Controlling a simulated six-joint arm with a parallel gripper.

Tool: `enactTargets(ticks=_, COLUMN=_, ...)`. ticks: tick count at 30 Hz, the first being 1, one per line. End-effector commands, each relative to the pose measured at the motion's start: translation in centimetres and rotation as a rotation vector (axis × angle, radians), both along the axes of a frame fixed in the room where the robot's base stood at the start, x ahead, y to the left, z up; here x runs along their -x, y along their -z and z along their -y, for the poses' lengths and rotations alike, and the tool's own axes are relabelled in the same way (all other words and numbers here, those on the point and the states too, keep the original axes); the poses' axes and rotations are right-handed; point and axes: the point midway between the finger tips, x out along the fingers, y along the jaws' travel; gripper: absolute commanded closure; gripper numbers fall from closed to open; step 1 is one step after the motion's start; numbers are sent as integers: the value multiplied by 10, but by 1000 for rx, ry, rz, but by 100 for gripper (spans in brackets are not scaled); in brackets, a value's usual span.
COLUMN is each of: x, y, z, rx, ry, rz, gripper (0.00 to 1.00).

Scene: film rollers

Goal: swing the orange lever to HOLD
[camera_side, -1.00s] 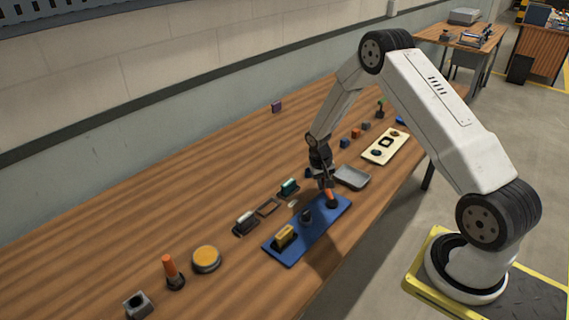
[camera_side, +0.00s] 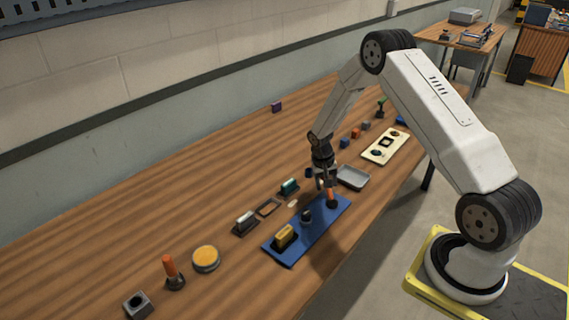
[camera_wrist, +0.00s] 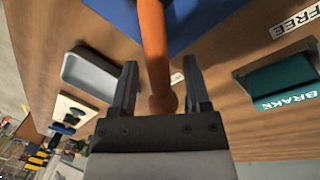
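The orange lever (camera_side: 332,196) stands near the far right end of the blue plate (camera_side: 313,235). In the wrist view the orange lever (camera_wrist: 154,45) runs down between my fingers, with its rounded end near the palm. My gripper (camera_side: 326,184) is above the plate at the lever. In the wrist view my gripper (camera_wrist: 160,85) is open, one finger on each side of the lever, with gaps showing beside it. No HOLD label can be read; a small white label (camera_wrist: 176,78) is partly hidden behind a finger.
A green block (camera_wrist: 285,85) with BRAKE and FREE labels is to the right in the wrist view. A grey tray (camera_side: 353,178) is close beyond the plate.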

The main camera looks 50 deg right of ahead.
Motion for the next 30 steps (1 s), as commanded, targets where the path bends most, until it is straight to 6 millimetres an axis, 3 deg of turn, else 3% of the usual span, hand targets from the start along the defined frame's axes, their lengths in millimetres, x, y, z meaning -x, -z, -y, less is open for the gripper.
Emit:
enactTargets(ticks=11, x=-1, y=-8, z=-1, rx=0, ry=0, rz=0, gripper=39)
enactTargets(ticks=30, x=-9, y=-73, z=-10, rx=1, ry=0, rz=2, gripper=39)
